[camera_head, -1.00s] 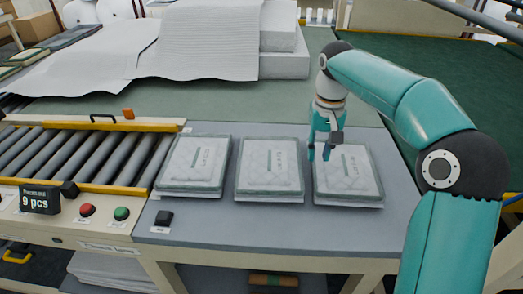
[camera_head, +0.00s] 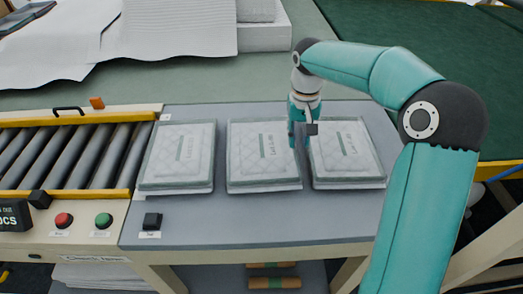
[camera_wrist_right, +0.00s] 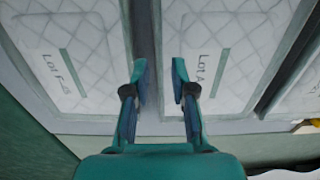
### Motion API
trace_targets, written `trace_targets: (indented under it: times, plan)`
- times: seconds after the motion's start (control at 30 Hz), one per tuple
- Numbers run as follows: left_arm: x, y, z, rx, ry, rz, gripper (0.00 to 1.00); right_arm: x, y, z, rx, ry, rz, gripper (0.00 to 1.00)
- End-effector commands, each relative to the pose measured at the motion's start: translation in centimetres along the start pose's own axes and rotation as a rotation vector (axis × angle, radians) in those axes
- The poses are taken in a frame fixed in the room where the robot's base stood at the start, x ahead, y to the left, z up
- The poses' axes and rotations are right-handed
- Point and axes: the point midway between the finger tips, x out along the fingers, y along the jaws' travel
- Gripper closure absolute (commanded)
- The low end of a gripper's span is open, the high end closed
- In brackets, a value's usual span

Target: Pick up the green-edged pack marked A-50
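Three white quilted packs with grey-green edges lie in a row on a grey table: left pack (camera_head: 180,157), middle pack (camera_head: 248,160) and right pack (camera_head: 355,155). In the right wrist view, a pack at right center (camera_wrist_right: 235,50) reads "Lot A", the rest unclear; it appears to be the middle pack. The pack at left (camera_wrist_right: 62,50) reads "Lot F" and appears to be the right one. My right gripper (camera_head: 301,143) points down above the gap between middle and right packs. Its fingers (camera_wrist_right: 160,80) are apart and empty. My left gripper is out of view.
A roller conveyor (camera_head: 60,155) with red and green buttons stands left of the table. A small black box (camera_head: 152,221) sits at the table's front left. White wadding sheets (camera_head: 170,30) lie on the green surface behind.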

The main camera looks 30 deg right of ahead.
Motion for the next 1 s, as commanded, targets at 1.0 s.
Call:
trace_targets:
  times: [1.0]
  plan:
    - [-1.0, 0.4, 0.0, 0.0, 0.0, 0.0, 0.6, 6.3, -0.1, 0.0, -0.006, 0.0, 0.0, 0.98]
